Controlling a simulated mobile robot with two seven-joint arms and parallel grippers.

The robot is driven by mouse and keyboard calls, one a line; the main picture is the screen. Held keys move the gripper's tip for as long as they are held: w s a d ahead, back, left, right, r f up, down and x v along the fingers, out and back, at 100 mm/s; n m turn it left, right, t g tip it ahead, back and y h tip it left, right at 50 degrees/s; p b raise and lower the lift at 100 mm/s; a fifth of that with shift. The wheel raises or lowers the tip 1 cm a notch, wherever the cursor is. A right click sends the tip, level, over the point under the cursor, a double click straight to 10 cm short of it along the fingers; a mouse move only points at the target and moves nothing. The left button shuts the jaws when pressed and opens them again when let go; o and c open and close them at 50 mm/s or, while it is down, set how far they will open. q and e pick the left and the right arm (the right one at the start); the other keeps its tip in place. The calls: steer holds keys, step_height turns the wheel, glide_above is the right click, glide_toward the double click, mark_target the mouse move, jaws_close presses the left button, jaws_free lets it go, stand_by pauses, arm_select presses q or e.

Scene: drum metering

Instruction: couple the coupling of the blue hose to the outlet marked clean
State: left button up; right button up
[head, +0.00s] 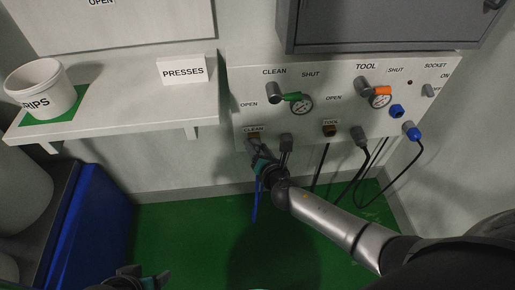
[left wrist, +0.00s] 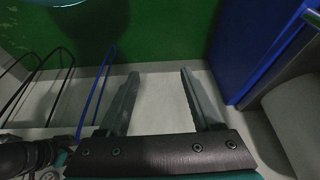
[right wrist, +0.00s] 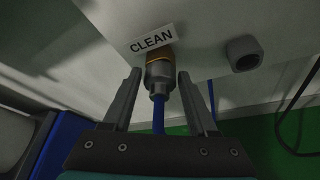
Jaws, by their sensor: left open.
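The outlet marked clean (head: 253,134) is a brass fitting low on the white wall panel. In the right wrist view the brass outlet (right wrist: 160,68) sits just under its CLEAN label. The grey coupling (right wrist: 159,88) of the blue hose is directly below the brass, in line with it and seeming to meet it. The blue hose (right wrist: 158,118) hangs down from it and also shows in the head view (head: 254,208). My right gripper (right wrist: 159,75) is open, its fingers on either side of the coupling with small gaps. My left gripper (left wrist: 155,72) is open and empty, low at left.
A dark grey fitting (right wrist: 243,53) is right of the outlet. Further right are the tool outlet (head: 330,130), a grey coupling (head: 359,134) on a dark hose and a blue plug (head: 412,132). A green valve handle (head: 292,97) is above. A shelf (head: 130,110) juts out at left.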

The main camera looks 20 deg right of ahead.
steer(key=o, duration=0.3)
steer(key=shift+s+f, duration=0.1)
steer(key=shift+f, duration=0.05)
arm_select(q)
steer(key=s+f+g+p, duration=0.1)
steer(key=s+f+p, duration=0.2)
steer(key=f, duration=0.6)
steer(key=shift+a+g+p, duration=0.25)
steer(key=shift+g+p, duration=0.15)
steer(key=shift+p, duration=0.55)
arm_select(e)
steer(key=v, duration=1.5)
steer(key=shift+s, duration=0.1)
arm_select(q)
steer(key=shift+f, duration=0.1)
